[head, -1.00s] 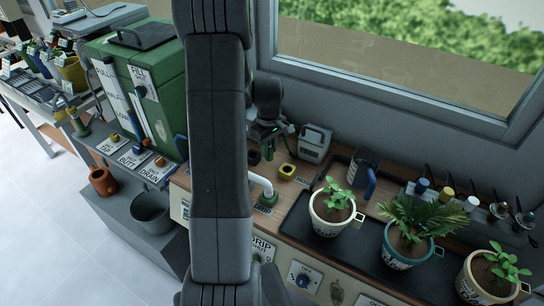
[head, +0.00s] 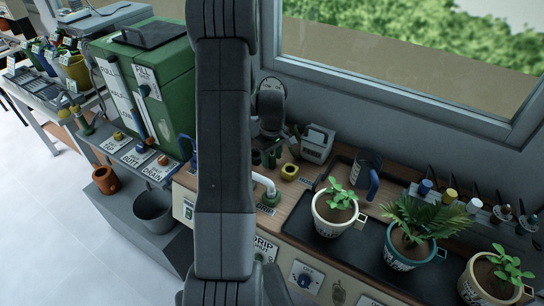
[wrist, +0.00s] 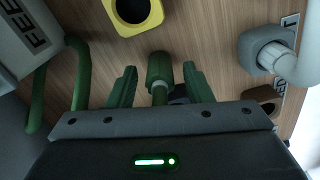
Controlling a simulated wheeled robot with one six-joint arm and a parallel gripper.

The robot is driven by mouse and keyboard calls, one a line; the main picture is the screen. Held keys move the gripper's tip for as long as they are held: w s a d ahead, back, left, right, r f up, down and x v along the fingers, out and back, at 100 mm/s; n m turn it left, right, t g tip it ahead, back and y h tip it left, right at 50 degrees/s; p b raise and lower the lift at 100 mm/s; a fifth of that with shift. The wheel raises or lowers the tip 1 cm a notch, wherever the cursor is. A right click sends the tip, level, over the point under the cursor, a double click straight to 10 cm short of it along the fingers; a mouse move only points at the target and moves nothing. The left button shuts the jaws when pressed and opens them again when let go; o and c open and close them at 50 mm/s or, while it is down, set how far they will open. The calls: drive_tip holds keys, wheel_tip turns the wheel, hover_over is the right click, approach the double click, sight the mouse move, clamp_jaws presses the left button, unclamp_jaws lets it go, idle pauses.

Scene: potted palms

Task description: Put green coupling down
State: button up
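My gripper (head: 270,160) is low over the wooden counter, beside the window wall and largely behind my own arm in the head view. In the wrist view its two green ridged fingers (wrist: 160,88) stand apart. The green coupling (wrist: 159,68), a short cylinder with a paler stem, is between them, with a visible gap on each side. Neither finger appears to touch it. Whether its base rests on the counter is hard to tell. In the head view the coupling is too small and dark to separate from the fingers.
A yellow square block with a round hole (wrist: 133,12) lies on the counter ahead. A pale bent pipe (head: 263,184) and a brown block (wrist: 262,100) are to the right in the wrist view. A grey labelled box (head: 316,143) and green tube (wrist: 79,75) are close left there. Potted plants (head: 335,213) stand on a dark tray.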

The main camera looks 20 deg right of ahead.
sight(273, 154)
wheel_tip(273, 154, up, 12)
drive_tip(key=shift+r, duration=0.15)
idle(0.4)
